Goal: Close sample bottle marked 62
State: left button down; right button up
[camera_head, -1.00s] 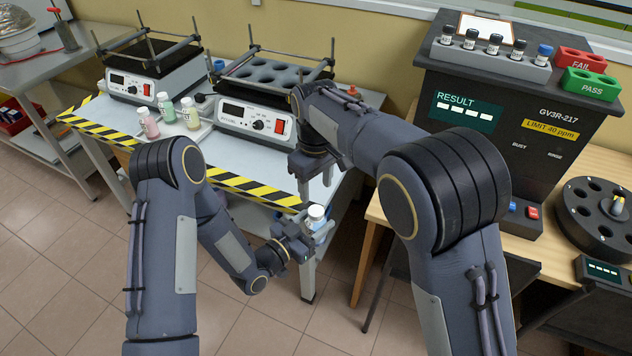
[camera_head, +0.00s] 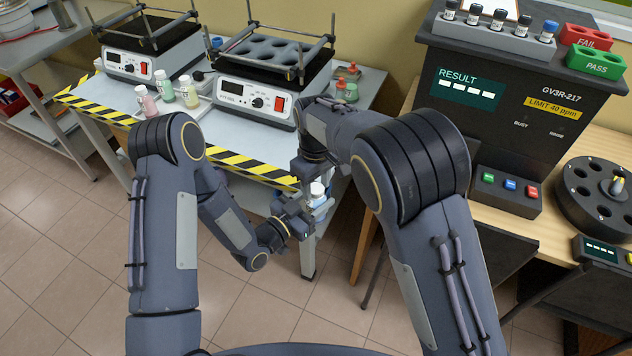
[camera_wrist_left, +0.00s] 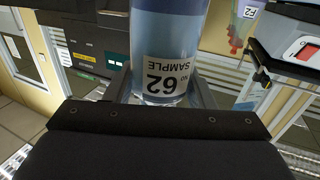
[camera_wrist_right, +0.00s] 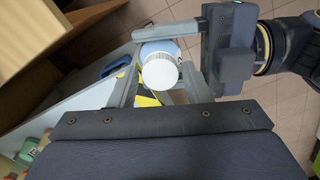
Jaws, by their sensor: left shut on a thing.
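The sample bottle marked 62 (camera_wrist_left: 163,60) holds bluish liquid, and its label is upside down in the left wrist view. My left gripper (camera_head: 303,215) is shut on it, off the front corner of the table. The bottle (camera_head: 317,194) also shows in the head view. A round white cap (camera_wrist_right: 160,74) faces the camera in the right wrist view; I cannot tell how tight it sits. My right gripper (camera_wrist_right: 162,80) is open, its fingers apart on either side of the cap. In the head view, its fingertips are largely hidden by the arms.
The table (camera_head: 90,98) has a striped front edge (camera_head: 245,168) and bears two heater devices, one with a front panel (camera_head: 240,100), and several capped bottles (camera_head: 165,92). The black analyser (camera_head: 470,95) stands at right, beside a round carousel (camera_head: 600,200). Open floor lies in front.

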jog(key=c, duration=0.8)
jog(key=shift+o, duration=0.2)
jog(key=shift+m, duration=1)
jog(key=o, duration=1.2)
jog(key=shift+c, duration=0.2)
notch_tip(320, 180, up, 12)
